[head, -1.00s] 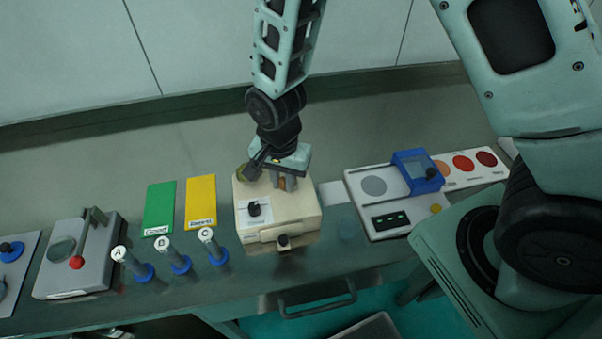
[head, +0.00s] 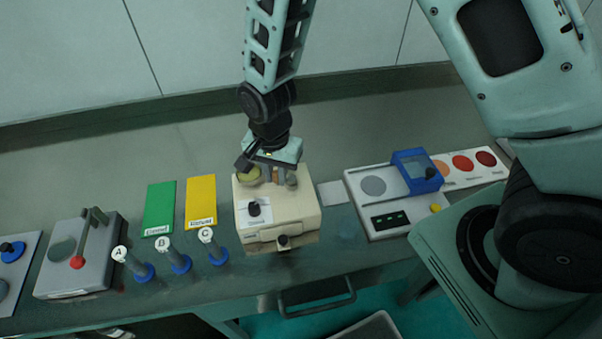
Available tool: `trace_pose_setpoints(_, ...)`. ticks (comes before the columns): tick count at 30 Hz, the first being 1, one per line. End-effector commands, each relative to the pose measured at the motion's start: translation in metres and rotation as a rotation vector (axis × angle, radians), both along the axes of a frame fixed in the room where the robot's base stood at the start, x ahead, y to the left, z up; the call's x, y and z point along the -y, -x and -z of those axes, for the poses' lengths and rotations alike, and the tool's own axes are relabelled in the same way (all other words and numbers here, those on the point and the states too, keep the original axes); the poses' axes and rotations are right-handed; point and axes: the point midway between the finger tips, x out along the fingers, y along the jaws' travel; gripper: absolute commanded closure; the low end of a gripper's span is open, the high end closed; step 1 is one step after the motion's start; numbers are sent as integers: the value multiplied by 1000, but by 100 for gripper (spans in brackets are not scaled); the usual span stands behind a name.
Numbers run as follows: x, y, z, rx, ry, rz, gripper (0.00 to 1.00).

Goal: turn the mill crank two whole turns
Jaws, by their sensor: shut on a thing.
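The mill (head: 296,207) is a beige box on the counter, with a black knob (head: 254,209) on a white label and a small drawer knob (head: 283,241) at its front. My gripper (head: 273,178) is over the mill's back edge, pointing down. It is shut on the crank's brownish grip (head: 274,174), which shows only in part between the fingers. The rest of the crank is hidden by the gripper. An olive-yellow round part shows beside the gripper at the mill's back left corner.
Green (head: 159,208) and yellow (head: 201,202) cards and blue-based posts A, B and C stand left of the mill. A grey device with a red knob (head: 77,263) is further left. A white panel with a blue frame (head: 417,170) is at the right.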

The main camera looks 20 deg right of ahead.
Motion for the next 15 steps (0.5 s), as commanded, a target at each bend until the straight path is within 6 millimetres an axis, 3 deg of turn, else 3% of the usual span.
trace_pose_setpoints(15, 3, -10, 2, -1, 0, 1, 94)
